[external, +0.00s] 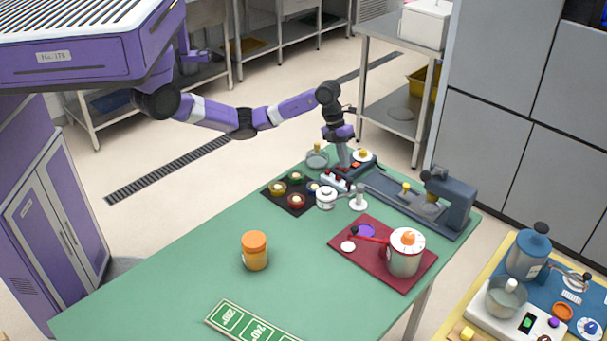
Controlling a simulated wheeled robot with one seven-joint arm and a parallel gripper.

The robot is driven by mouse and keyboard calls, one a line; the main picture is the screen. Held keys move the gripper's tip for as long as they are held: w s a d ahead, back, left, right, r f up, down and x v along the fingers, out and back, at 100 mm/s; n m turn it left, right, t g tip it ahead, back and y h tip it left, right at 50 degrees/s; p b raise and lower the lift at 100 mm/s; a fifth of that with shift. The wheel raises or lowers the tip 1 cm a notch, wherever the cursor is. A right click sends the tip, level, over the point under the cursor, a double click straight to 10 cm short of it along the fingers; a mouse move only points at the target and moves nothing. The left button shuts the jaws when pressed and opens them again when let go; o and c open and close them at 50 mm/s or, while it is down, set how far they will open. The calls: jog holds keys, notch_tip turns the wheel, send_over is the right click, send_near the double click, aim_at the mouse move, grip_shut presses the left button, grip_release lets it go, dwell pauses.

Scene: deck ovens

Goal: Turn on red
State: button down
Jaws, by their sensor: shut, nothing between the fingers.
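My gripper (343,166) points down over the far end of the green table, its fingers together and empty. Just below it stands a small light box with red parts on top (335,181). To its right lies a dark block with a small orange-red patch (356,165). The gripper's tip is very close to both, and I cannot tell whether it touches either. It hides part of them. The red parts are too small to tell whether any is switched on.
A black tray (271,187) with several coloured round pieces lies left of the gripper. A white pot (326,198) and a grey machine (455,203) stand close by.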

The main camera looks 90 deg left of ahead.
jog(key=shift+f, duration=0.1)
jog(key=shift+w+d+f, duration=0.1)
jog(key=shift+d+f, duration=0.05)
jog(key=shift+s+a+f, duration=0.15)
jog(key=shift+s+a, duration=0.5)
jog(key=p+v, duration=0.3)
jog(key=v, duration=1.1)
jog(key=shift+r, duration=0.2)
